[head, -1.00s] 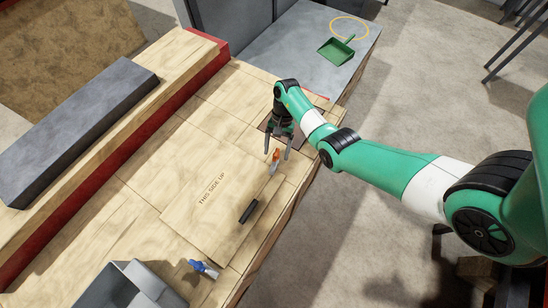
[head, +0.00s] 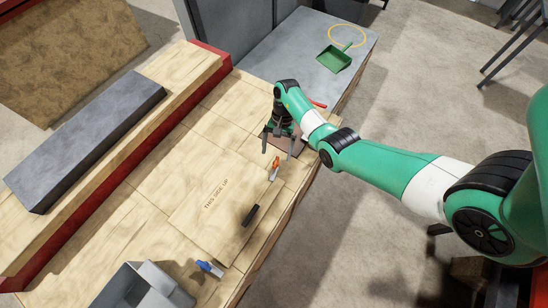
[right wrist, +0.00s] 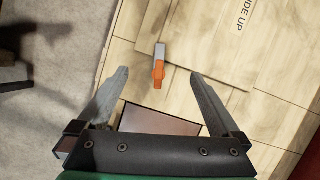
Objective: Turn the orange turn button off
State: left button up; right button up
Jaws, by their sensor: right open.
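The orange turn button (head: 274,168) sits on the light wooden work surface near its right edge, with a grey part at one end. My right gripper (head: 277,154) is above the surface, just beyond the button in the head view. In the right wrist view the orange button (right wrist: 159,68) lies between the lines of the two open fingers (right wrist: 159,74), apart from both. Nothing is held. My left gripper is in neither view.
A black handle (head: 250,215) and a blue handle (head: 210,268) are on the same surface, near a grey bin (head: 130,284). A brown plate (right wrist: 160,120) lies under my right gripper. A green dustpan (head: 333,59) rests on the grey surface behind.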

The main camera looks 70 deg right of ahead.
jog(key=shift+r, duration=0.25)
dwell(0.5)
